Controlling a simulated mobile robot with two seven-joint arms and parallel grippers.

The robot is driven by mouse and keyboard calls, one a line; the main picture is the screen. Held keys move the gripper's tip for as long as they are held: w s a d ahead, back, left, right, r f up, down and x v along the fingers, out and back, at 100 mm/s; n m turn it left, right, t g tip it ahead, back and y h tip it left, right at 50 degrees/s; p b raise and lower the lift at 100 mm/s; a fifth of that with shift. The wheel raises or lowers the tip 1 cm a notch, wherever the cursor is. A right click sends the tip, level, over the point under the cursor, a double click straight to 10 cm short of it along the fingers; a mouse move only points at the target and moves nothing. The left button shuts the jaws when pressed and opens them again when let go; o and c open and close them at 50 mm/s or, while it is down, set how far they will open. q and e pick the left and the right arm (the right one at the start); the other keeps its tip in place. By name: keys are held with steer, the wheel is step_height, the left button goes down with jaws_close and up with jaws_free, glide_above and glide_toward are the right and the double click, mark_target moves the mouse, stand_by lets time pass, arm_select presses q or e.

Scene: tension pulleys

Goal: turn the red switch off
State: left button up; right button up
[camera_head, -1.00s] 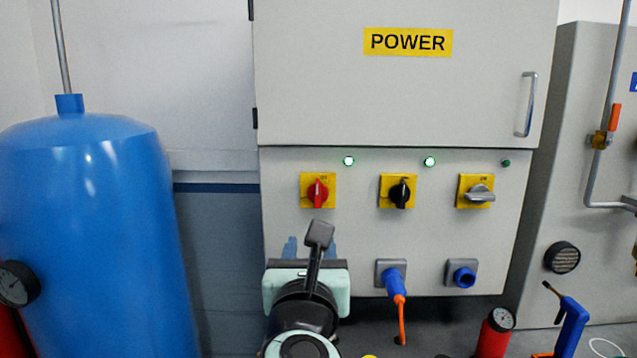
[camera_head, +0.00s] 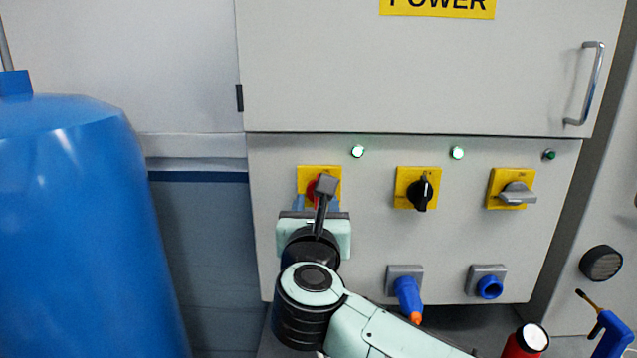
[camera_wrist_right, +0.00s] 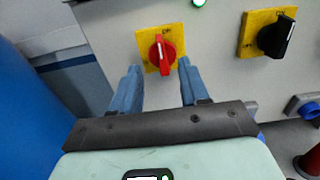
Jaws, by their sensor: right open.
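The red switch (camera_wrist_right: 163,55) is a rotary knob on a yellow plate (camera_head: 332,173), on the lower front of the grey power cabinet. In the head view the knob is partly hidden behind my right wrist. In the right wrist view its handle stands near upright, tilted slightly. A green-white lamp (camera_head: 357,151) above it is lit. My right gripper (camera_wrist_right: 158,76) is open, its two blue fingers pointing at the panel, one on each side below the red knob. The fingers look apart from the knob; the exact gap cannot be told. My left gripper is not in view.
A black switch (camera_head: 421,191) and a grey switch (camera_head: 516,194) sit to the right on yellow plates. Below are a blue plug (camera_head: 408,296) and a blue socket (camera_head: 489,287). A big blue tank (camera_head: 85,230) stands at the left.

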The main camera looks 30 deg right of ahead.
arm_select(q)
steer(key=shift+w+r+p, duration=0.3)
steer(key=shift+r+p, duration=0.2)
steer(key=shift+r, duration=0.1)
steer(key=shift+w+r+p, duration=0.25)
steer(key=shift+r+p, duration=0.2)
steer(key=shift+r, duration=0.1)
arm_select(e)
steer(key=x, duration=0.8)
steer(key=shift+w, duration=0.2)
steer(key=shift+d, duration=0.15)
steer(key=shift+c, duration=0.3)
jaws_close()
